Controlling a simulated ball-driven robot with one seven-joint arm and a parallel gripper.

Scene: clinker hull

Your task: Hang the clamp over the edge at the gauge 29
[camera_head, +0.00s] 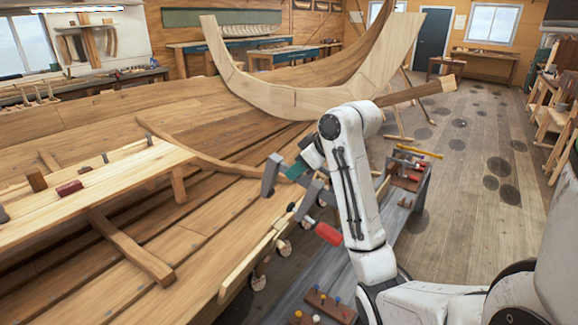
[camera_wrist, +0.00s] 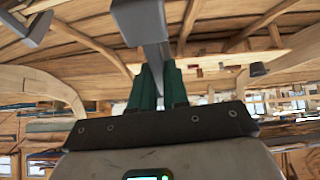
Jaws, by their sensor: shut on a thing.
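My gripper (camera_head: 296,169) has green fingers and is shut on the grey bar of a clamp (camera_head: 271,175). In the wrist view the green fingertips (camera_wrist: 158,85) close on the clamp's bar (camera_wrist: 145,22). Below and left of the clamp, a pale plank edge (camera_head: 240,272) carries several round dial gauges (camera_head: 283,247). Their numbers are too small to read, so I cannot tell which is 29. The clamp appears apart from the edge.
A grey bench (camera_head: 310,275) runs along the hull, with a small wooden block of coloured pegs (camera_head: 328,303) on it. An open tool tray (camera_head: 408,172) stands behind my arm. A plank (camera_head: 80,205) with tools lies across the hull at left. The floor at right is mostly clear.

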